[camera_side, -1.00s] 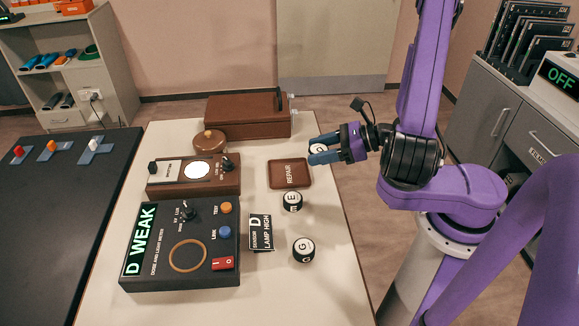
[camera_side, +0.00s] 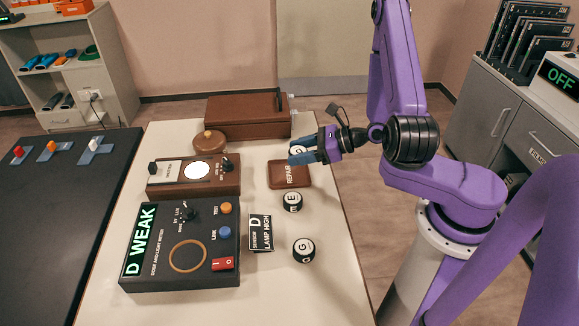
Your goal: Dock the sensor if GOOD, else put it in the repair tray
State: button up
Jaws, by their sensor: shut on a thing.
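My gripper (camera_side: 302,154) is shut on a small round sensor (camera_side: 298,150) with a white top; its letter is too small to read surely. It holds the sensor above the far part of the brown repair tray (camera_side: 276,181), which is marked REPAIR and looks empty where it shows. The black dose and light meter (camera_side: 150,275) shows D WEAK in green letters. Its copper ring (camera_side: 188,256) is bare. A card (camera_side: 262,232) beside it reads SENSOR D, LAMP HIGH. Two black sensors with white tops, marked E (camera_side: 292,201) and G (camera_side: 304,250), stand on the table.
A brown device (camera_side: 214,177) with a bright round window stands behind the meter. A round brown lidded pot (camera_side: 209,141) and a brown case (camera_side: 247,118) stand at the back. The pale table's (camera_side: 330,290) front right is clear.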

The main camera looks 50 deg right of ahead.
aim_at(289, 174)
jog(key=w+f, duration=0.1)
jog(key=f, duration=0.1)
jog(key=w+f, duration=0.2)
jog(key=shift+w+f, duration=0.1)
jog(key=shift+w, duration=0.05)
jog(key=shift+w+f, duration=0.1)
jog(key=shift+f, duration=1.5)
jog(key=shift+f, duration=0.1)
jog(key=o, duration=0.9)
jog(key=shift+o, duration=0.2)
